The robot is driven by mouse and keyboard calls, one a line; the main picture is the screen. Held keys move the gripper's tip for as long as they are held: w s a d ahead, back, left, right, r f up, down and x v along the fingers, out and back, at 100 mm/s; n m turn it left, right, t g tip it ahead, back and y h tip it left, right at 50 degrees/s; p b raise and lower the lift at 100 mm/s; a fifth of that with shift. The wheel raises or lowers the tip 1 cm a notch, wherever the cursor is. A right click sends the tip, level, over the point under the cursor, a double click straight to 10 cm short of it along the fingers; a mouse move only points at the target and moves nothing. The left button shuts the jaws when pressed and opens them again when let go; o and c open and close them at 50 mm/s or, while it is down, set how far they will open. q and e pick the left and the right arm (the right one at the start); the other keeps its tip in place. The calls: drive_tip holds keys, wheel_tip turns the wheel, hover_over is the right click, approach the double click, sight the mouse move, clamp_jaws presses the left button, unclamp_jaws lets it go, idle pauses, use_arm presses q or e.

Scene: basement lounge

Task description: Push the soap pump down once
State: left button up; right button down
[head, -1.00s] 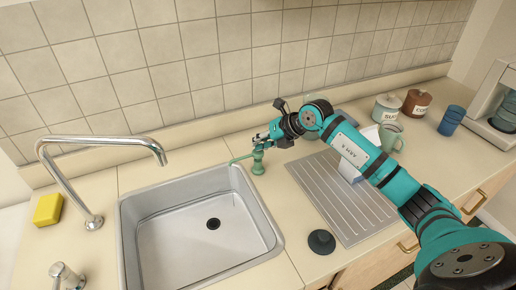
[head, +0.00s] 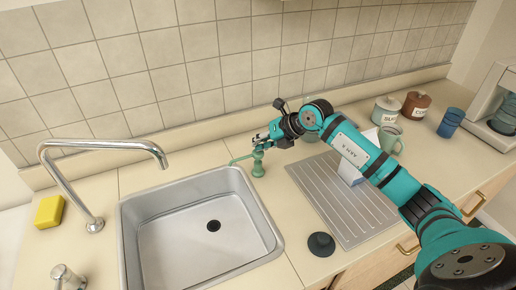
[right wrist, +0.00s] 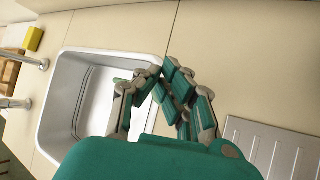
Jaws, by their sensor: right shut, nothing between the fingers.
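The green soap pump (head: 258,168) stands upright on the counter by the sink's back right corner. Its thin spout points left over the sink rim. My right gripper (head: 262,143) is shut and empty, with its fingertips right at the top of the pump head. I cannot tell whether they touch it. In the right wrist view the shut fingers (right wrist: 165,75) point over the counter beside the sink, and the pump is not clearly seen there. My left gripper is not in view.
The steel sink (head: 130,221) has a curved tap (head: 100,143) on its left. A yellow sponge (head: 49,210) lies farther left. A ribbed drainboard (head: 330,205), a dark plug (head: 321,243), a mug (head: 390,140) and canisters (head: 416,103) are to the right.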

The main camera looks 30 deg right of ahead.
drive_tip(key=shift+r+p, duration=0.3)
drive_tip(key=shift+r, duration=0.4)
drive_tip(key=shift+r, duration=0.1)
wheel_tip(320, 180, up, 5)
drive_tip(key=p, duration=0.3)
drive_tip(key=shift+d, duration=0.1)
idle(0.6)
